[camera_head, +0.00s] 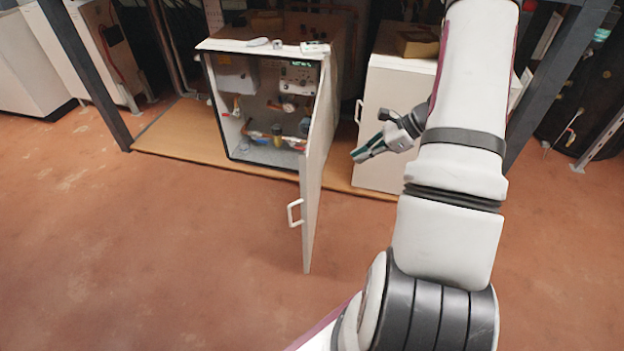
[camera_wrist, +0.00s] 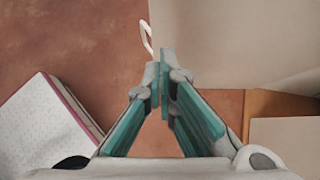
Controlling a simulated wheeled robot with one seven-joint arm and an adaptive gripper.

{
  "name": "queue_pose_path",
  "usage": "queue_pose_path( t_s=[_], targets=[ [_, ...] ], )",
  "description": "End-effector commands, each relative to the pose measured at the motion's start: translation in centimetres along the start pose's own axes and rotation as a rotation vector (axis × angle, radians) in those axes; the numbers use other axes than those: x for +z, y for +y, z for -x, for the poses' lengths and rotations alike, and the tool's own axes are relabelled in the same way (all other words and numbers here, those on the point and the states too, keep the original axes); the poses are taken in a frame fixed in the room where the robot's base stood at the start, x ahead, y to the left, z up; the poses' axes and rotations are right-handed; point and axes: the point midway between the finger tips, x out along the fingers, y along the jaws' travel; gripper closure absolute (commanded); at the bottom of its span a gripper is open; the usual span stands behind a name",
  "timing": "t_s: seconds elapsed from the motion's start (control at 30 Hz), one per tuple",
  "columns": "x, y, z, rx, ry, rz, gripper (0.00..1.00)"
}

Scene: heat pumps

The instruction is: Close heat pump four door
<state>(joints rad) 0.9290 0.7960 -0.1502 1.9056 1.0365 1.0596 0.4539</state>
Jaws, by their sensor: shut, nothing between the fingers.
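The heat pump (camera_head: 221,105) with an open front stands on the wooden platform, its inside with pipes and valves in view. Its white door (camera_head: 316,165) is swung wide open toward the robot, hinged on the right side. A white handle (camera_head: 295,212) is on the door's left face. My gripper (camera_head: 362,155) is to the right of the door, apart from it in the head view, with its fingers pointing left. In the wrist view my gripper (camera_wrist: 159,72) is shut and empty. There the door (camera_wrist: 235,45) fills the upper right, and its handle (camera_wrist: 147,38) shows just beyond the fingertips.
A second white cabinet (camera_head: 385,130), closed, stands right behind my gripper. The wooden platform (camera_head: 170,135) runs under both units. Dark metal posts (camera_head: 88,75) stand at left and right. The red floor (camera_head: 170,240) in front and left of the door is clear.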

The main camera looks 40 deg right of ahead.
Motion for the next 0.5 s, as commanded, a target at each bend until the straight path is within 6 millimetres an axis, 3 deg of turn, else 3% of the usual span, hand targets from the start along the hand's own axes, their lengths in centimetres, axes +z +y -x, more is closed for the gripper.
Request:
queue_pose_path(
  t_s=[0.27,0.5],
  targets=[
    [-0.5,-0.1,-2.5,-0.003,-0.005,-0.017,1.0],
    [-0.5,-0.1,-7.3,-0.002,-0.005,-0.015,1.0]
  ],
)
